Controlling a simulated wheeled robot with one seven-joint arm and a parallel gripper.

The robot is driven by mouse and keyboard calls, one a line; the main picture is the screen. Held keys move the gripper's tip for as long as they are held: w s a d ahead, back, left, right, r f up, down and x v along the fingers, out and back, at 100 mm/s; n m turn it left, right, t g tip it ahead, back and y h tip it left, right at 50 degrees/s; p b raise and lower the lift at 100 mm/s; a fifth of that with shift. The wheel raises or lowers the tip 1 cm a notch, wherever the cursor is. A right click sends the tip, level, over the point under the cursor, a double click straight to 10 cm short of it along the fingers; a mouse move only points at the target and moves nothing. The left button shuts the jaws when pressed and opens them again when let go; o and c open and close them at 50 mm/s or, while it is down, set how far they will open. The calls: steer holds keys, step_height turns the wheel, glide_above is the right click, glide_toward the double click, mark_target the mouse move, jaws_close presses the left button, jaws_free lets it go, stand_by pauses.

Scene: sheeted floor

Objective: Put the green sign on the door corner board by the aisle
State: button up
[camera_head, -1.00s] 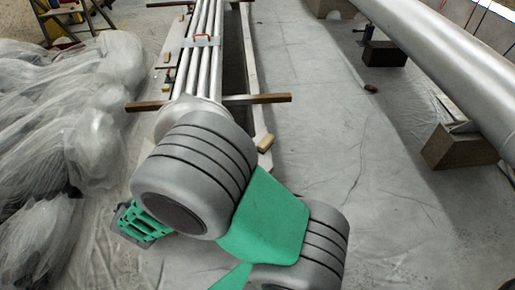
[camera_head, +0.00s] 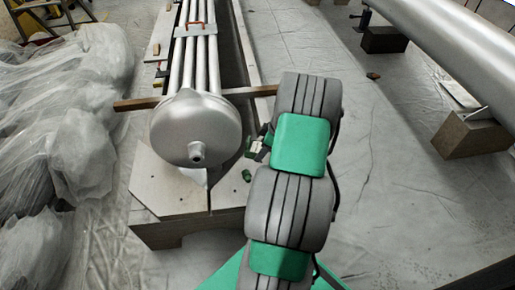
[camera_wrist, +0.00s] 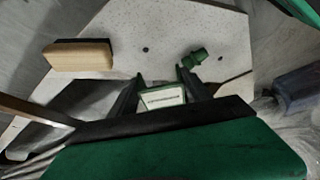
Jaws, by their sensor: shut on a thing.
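In the wrist view, my gripper (camera_wrist: 160,92) is shut on a small green-edged piece with a pale face, which I take to be the green sign (camera_wrist: 162,98). In the head view my gripper (camera_head: 258,146) is small, just right of the silver vessel's end, and the sign there is hard to make out. A pale board with cut corners (camera_head: 158,190) lies under the vessel end; its speckled top (camera_wrist: 200,30) fills the upper wrist view. My gripper is over this board; the gap cannot be told. Which board the task names is not marked.
A small green fitting (camera_head: 247,176) lies on the board, and it also shows in the wrist view (camera_wrist: 195,57). The silver vessel (camera_head: 195,130) with long tubes rests on a wooden bar (camera_head: 135,104). Plastic-wrapped bundles (camera_head: 55,140) lie left. The sheeted floor (camera_head: 385,160) is open right.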

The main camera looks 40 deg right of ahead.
steer(key=shift+f+b, duration=2.25)
steer(key=shift+f, duration=1.05)
steer(key=shift+f, duration=0.4)
steer(key=shift+a+f+b, duration=0.1)
steer(key=shift+f+b, duration=0.15)
steer(key=shift+b, duration=0.2)
steer(key=shift+s+a+f+b, duration=0.2)
steer(key=shift+f+b, duration=0.15)
steer(key=shift+f, duration=0.2)
steer(key=o, duration=1.7)
steer(key=shift+f, duration=0.2)
steer(key=shift+r, duration=0.1)
steer(key=p+v, duration=0.1)
steer(key=v, duration=0.2)
steer(key=w+p+v, duration=0.1)
steer(key=p+v, duration=0.1)
steer(key=v, duration=0.1)
steer(key=p+v, duration=0.1)
steer(key=v, duration=0.2)
steer(key=shift+d+r, duration=0.35)
steer(key=shift+r, duration=0.05)
